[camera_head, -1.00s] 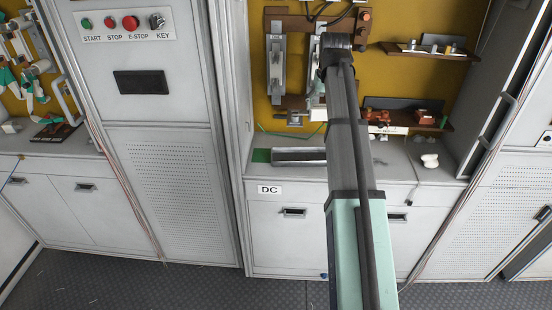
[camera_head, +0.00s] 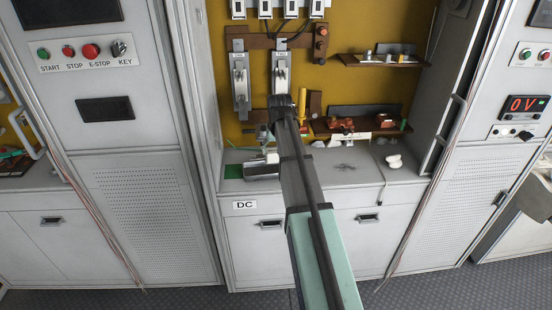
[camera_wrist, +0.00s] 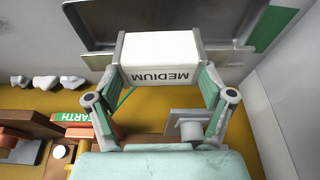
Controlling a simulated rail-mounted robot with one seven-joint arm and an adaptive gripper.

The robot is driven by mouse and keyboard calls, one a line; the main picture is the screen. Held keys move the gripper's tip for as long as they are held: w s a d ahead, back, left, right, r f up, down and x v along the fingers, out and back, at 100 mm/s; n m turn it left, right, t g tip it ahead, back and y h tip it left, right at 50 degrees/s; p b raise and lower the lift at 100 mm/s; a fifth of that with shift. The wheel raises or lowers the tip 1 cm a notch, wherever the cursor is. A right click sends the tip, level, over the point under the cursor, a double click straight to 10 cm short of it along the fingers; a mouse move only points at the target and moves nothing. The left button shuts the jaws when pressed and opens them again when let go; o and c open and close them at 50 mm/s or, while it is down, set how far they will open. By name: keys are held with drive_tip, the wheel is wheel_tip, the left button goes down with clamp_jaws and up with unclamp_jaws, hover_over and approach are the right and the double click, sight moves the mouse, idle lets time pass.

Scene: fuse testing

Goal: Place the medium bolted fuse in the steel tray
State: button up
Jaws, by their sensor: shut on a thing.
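The medium bolted fuse (camera_wrist: 160,58) is a white block marked MEDIUM, upside down in the wrist view, with grey metal ends. My gripper (camera_wrist: 160,65) is shut on it, with one finger at each end. The steel tray (camera_wrist: 85,42) lies just beyond the fuse in the wrist view, and the fuse overlaps its near edge. I cannot tell whether they touch. In the head view, the tray (camera_head: 262,176) sits on the DC counter beside the green patch.
A green patch (camera_head: 233,171) lies left of the tray. A shelf (camera_head: 350,128) with reddish-brown parts stands to the right. Small white pieces (camera_head: 393,161) lie on the counter's right side. Fuse holders (camera_head: 240,83) hang on the yellow back panel.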

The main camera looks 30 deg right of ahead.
sight(276, 160)
drive_tip(key=shift+f+p, duration=0.45)
drive_tip(key=shift+f, duration=2.15)
drive_tip(key=o, duration=1.3)
drive_tip(key=shift+f, duration=0.15)
drive_tip(key=b+v, duration=0.2)
drive_tip(key=v, duration=1)
